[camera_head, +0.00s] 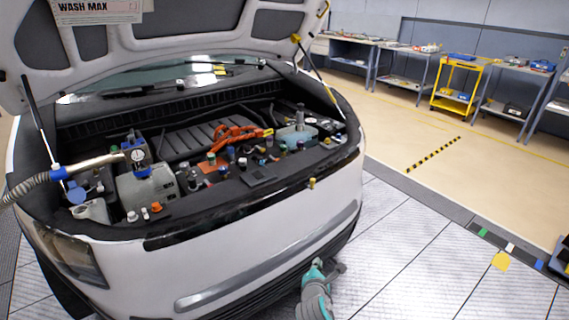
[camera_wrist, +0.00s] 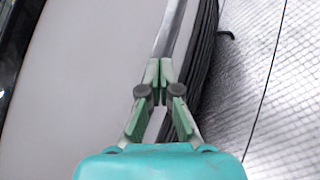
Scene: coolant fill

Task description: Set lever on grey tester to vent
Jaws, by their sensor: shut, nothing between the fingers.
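The grey tester (camera_head: 146,185) stands on the left side of the open engine bay, a grey body with a round white gauge (camera_head: 138,155) and a dark blue head above it. Its lever is too small to tell apart, so its setting cannot be read. My gripper (camera_head: 318,266) is low in front of the car's bumper, far below and to the right of the tester. In the wrist view my gripper (camera_wrist: 160,72) has its fingertips together with nothing between them, beside the white bumper. The tester is not in the wrist view.
A silver nozzle on a ribbed hose (camera_head: 30,185) reaches the tester from the left. The raised hood (camera_head: 180,35) hangs over the bay. Orange cables (camera_head: 235,135) and several coloured caps fill the middle. The white front bumper (camera_head: 270,225) lies between my gripper and the bay.

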